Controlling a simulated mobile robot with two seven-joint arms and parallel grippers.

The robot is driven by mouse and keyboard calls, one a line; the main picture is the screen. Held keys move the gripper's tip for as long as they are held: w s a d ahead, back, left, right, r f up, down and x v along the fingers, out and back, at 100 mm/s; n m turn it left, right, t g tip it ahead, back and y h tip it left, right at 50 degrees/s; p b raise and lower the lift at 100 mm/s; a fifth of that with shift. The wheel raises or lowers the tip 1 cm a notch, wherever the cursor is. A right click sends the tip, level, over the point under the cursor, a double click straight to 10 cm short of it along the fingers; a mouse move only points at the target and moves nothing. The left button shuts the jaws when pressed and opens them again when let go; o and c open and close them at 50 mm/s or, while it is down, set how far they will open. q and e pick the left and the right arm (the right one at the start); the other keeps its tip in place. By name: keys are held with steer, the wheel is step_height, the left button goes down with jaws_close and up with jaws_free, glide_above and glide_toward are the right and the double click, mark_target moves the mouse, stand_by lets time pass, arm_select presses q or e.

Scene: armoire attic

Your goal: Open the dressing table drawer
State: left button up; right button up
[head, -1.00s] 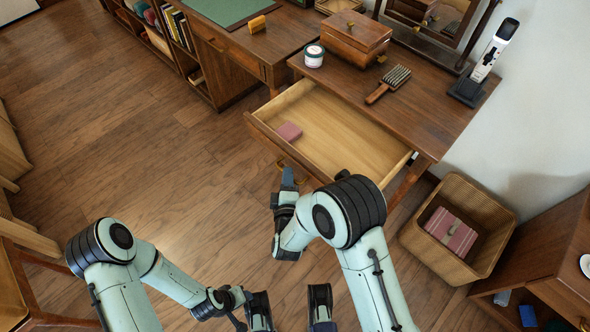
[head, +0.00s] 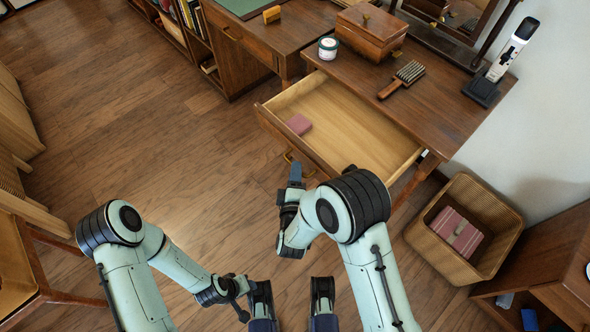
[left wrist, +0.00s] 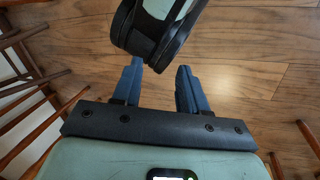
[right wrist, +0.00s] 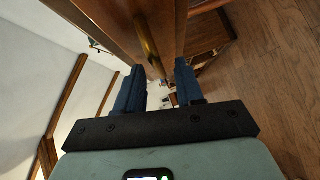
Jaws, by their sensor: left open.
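The dressing table (head: 455,103) stands at the upper right. Its drawer (head: 360,130) is pulled well out, with a small pink box (head: 299,124) inside. My right gripper (head: 295,172) is at the drawer's front, beside the brass handle (head: 288,158). In the right wrist view the fingers (right wrist: 160,88) stand apart, with the brass handle (right wrist: 150,48) and wooden front just beyond them; contact is unclear. My left gripper (head: 292,298) is open and empty over the floor, low in the head view. Its spread fingers also show in the left wrist view (left wrist: 160,88).
A wicker basket (head: 468,228) stands right of the drawer. A chair (head: 25,265) is at left; the central floor is clear.

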arm_select(q)
steer(key=shift+s+d+r+g+p, duration=0.2)
steer(key=shift+s+d+r+p, duration=0.2)
steer(key=shift+s, duration=0.2)
steer(key=shift+s+d+r+g+p, duration=0.2)
steer(key=shift+s+r+p, duration=0.1)
steer(key=shift+s+r, duration=0.25)
arm_select(e)
steer(key=v, duration=1.2)
steer(key=shift+f, duration=0.1)
steer(key=s+d+f+m+g+y+p, duration=0.2)
steer(key=s+d+f+m+g+p, duration=0.5)
steer(key=d+f+m+g+p, duration=0.25)
arm_select(q)
step_height(320, 180, up, 14)
steer(key=s+g+p, duration=0.1)
steer(key=s+p, duration=0.1)
steer(key=p, duration=0.3)
steer(key=shift+d+r+m+h, duration=0.25)
steer(key=shift+d+m+h, duration=0.05)
steer(key=shift+d, duration=0.15)
arm_select(e)
steer(key=s+m+g+y, duration=0.3)
steer(key=s+m+g, duration=0.4)
steer(key=s, duration=0.5)
steer(key=shift+d+r+m+y, duration=0.35)
steer(key=shift+d+m, duration=0.15)
steer(key=shift+m, duration=0.75)
steer(key=shift+g, duration=0.25)
